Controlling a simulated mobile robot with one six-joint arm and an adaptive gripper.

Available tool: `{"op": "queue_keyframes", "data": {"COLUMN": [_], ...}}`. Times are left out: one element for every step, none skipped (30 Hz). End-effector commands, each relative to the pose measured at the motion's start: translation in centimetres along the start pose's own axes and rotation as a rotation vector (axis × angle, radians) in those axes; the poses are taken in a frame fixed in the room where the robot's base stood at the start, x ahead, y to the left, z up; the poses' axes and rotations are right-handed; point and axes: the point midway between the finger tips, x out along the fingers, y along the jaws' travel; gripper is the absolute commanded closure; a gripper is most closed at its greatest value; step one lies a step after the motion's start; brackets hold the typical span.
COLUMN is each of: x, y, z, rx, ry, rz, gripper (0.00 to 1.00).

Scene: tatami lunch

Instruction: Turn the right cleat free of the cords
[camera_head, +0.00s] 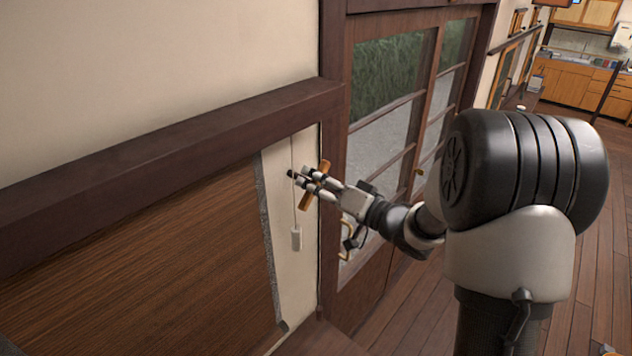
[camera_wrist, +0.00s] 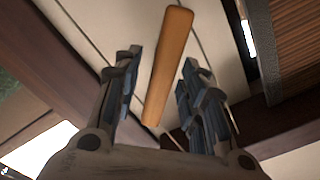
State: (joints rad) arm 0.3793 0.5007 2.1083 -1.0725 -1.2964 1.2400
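The cleat is an orange-brown wooden bar (camera_head: 325,167) on the pale wall strip beside the window frame. In the head view it stands tilted, upper end to the right. It also shows in the wrist view, where the bar (camera_wrist: 167,65) runs between the fingers. My gripper (camera_head: 302,179) is at the cleat, its fingers on either side of the bar. In the wrist view gaps show between the bar and both fingers of my gripper (camera_wrist: 162,62); they look open. A thin pale cord (camera_head: 292,155) hangs beside the cleat; whether it touches the bar is hidden by the fingers.
A white cord weight (camera_head: 296,239) hangs below my gripper. A large tilted brown wood-grained panel (camera_head: 130,260) fills the left. A dark timber beam (camera_head: 170,165) runs above it. A glazed door (camera_head: 385,130) stands right of the cleat. The floor at the right (camera_head: 600,230) is clear.

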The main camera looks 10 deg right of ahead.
Motion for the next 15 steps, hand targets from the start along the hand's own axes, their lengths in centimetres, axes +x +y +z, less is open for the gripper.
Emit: {"op": "queue_keyframes", "data": {"x": [0.08,0.10,0.09,0.09,0.08,0.07,0.07,0.07,0.06,0.06,0.06,0.05,0.05,0.05,0.05], "y": [0.00,0.00,0.00,0.01,0.00,0.00,0.00,0.00,0.00,0.00,0.00,0.00,0.00,0.00,0.00], "z": [0.02,0.02,0.02,0.02,0.02,0.02,0.02,0.01,0.01,0.01,0.01,0.01,0.01,0.01,0.01], "rx": [0.000,0.000,0.000,0.000,0.000,0.000,0.000,0.000,0.000,0.000,0.000,0.000,0.000,0.000,0.000], "ry": [0.000,0.000,0.000,0.000,0.000,0.000,0.000,0.000,0.000,0.000,0.000,0.000,0.000,0.000,0.000], "rz": [0.000,0.000,0.000,0.000,0.000,0.000,0.000,0.000,0.000,0.000,0.000,0.000,0.000,0.000,0.000], "gripper": [0.62,0.62,0.62,0.62,0.62,0.62,0.62,0.64,0.66,0.68,0.70,0.73,0.75,0.77,0.80]}}
